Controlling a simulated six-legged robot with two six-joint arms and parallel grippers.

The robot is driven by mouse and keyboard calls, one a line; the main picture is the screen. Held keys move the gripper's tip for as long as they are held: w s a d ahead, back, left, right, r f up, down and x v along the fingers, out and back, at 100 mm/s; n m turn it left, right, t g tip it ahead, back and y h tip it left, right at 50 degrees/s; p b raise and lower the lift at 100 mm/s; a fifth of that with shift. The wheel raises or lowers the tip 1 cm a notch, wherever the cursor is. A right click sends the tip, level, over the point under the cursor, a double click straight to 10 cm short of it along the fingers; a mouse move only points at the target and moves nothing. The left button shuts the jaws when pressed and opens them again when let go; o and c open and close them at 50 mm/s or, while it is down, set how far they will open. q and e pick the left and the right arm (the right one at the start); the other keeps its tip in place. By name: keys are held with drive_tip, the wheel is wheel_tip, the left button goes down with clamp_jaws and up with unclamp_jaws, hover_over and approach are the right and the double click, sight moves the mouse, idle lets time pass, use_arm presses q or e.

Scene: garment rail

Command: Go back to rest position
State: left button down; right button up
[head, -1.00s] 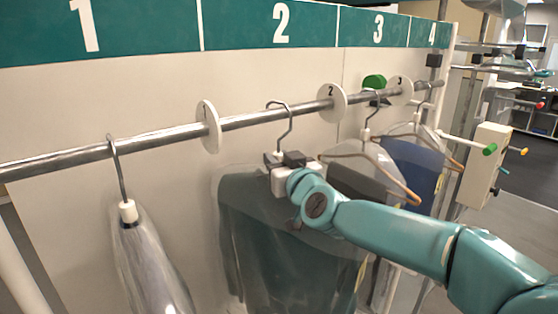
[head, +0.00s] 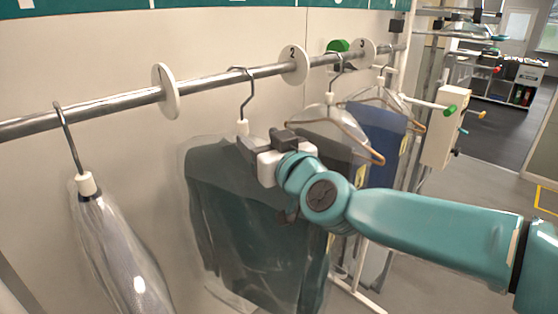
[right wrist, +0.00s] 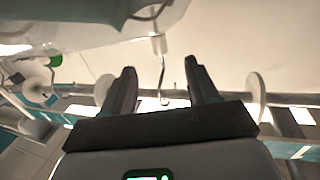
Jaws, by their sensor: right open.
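My right gripper (head: 262,142) is open in front of the covered dark green garment (head: 255,205), just right of and below its white hanger neck (head: 243,128). The hook of that hanger hangs on the metal rail (head: 210,83) between the discs marked 1 and 2. In the right wrist view, the two fingers (right wrist: 160,68) are spread apart, and the hanger hook (right wrist: 164,85) appears between them in the picture. I cannot tell how deep it lies between them. My left gripper is not in view.
A covered pale garment (head: 120,255) hangs at left. Grey (head: 325,140) and blue (head: 380,125) garments hang close beyond my right gripper. White discs (head: 166,91) divide the rail. A white box with coloured pegs (head: 437,140) stands at right. The floor at far right is open.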

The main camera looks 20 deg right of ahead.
drive_tip(key=s, duration=0.7)
drive_tip(key=w+a+f+g, duration=0.1)
drive_tip(key=f+g, duration=0.2)
drive_tip(key=f, duration=0.8)
drive_tip(key=w+a+f+g+b, duration=0.1)
drive_tip(key=f+g, duration=0.1)
drive_tip(key=f, duration=0.9)
drive_tip(key=w+a+f+g, duration=0.1)
drive_tip(key=f+g, duration=0.2)
drive_tip(key=f, duration=0.7)
drive_tip(key=s+a+f+m+g, duration=0.1)
drive_tip(key=s+f+g, duration=0.15)
drive_tip(key=f, duration=0.35)
drive_tip(key=s+f+g+y+b, duration=0.1)
drive_tip(key=s+f, duration=0.3)
drive_tip(key=f, duration=0.2)
drive_tip(key=s+a+f+m+g, duration=0.1)
drive_tip(key=s+f, duration=0.2)
drive_tip(key=f, duration=0.4)
drive_tip(key=s+a+f+g, duration=0.1)
drive_tip(key=s+f+g, duration=0.1)
drive_tip(key=s+f, duration=0.3)
drive_tip(key=s+a+f+m+g+y, duration=0.1)
drive_tip(key=s+f+g, duration=0.2)
drive_tip(key=s+f, duration=0.2)
drive_tip(key=s, duration=0.3)
drive_tip(key=shift+s+a+f+b, duration=0.15)
drive_tip(key=shift+s+a+b, duration=0.15)
drive_tip(key=shift+s, duration=0.05)
